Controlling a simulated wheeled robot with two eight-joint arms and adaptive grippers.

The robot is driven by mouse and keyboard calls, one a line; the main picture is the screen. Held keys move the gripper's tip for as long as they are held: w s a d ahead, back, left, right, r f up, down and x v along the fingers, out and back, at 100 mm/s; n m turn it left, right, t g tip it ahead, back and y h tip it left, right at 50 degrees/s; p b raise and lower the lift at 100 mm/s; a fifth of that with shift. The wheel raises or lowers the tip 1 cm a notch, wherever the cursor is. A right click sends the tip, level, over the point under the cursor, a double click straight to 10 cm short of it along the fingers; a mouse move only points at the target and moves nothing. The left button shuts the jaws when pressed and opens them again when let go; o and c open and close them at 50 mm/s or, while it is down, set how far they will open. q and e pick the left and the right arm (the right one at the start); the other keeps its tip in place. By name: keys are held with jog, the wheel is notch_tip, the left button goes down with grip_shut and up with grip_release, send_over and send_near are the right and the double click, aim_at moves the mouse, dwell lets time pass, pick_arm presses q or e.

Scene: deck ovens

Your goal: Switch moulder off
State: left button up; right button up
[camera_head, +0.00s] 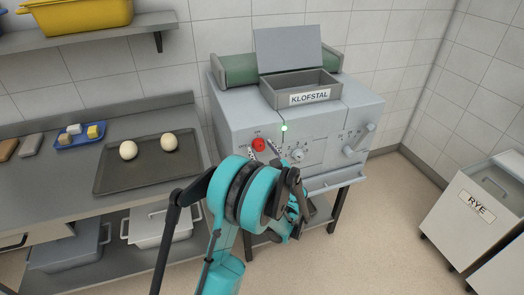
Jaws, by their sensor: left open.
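The moulder (235,122) is a grey machine labelled KLOFSTAL on a stand at the back centre. A small green light (284,128) glows on its front. A red round button (259,145) sits below and left of the light, with grey dials (297,155) to its right. My left gripper (264,153) is open in front of the panel, its fingertips just below and beside the red button. I cannot tell whether they touch the panel. My teal wrist hides the lower left of the machine's front. My right gripper is out of view.
A steel bench with a dark tray (112,181) holding two dough balls stands at left, with lidded bins (160,227) below. A yellow tub (80,15) is on a wall shelf (110,30). A RYE bin (470,215) stands at right. The floor between is clear.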

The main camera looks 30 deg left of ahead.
pick_arm(q)
jog(key=c, duration=1.2)
jog(key=shift+o, duration=0.2)
jog(key=shift+n, duration=0.4)
jog(key=n, duration=0.3)
jog(key=shift+n+h+b, duration=0.3)
jog(key=shift+n, duration=0.1)
jog(key=n, duration=0.4)
jog(key=n+b, duration=0.1)
jog(key=n, duration=0.3)
jog(key=shift+r+n+h, duration=0.1)
jog(key=shift+n+h, duration=0.2)
jog(key=n, duration=0.3)
jog(key=shift+s+n, duration=0.1)
jog(key=shift+n, duration=0.3)
jog(key=shift+t, duration=0.3)
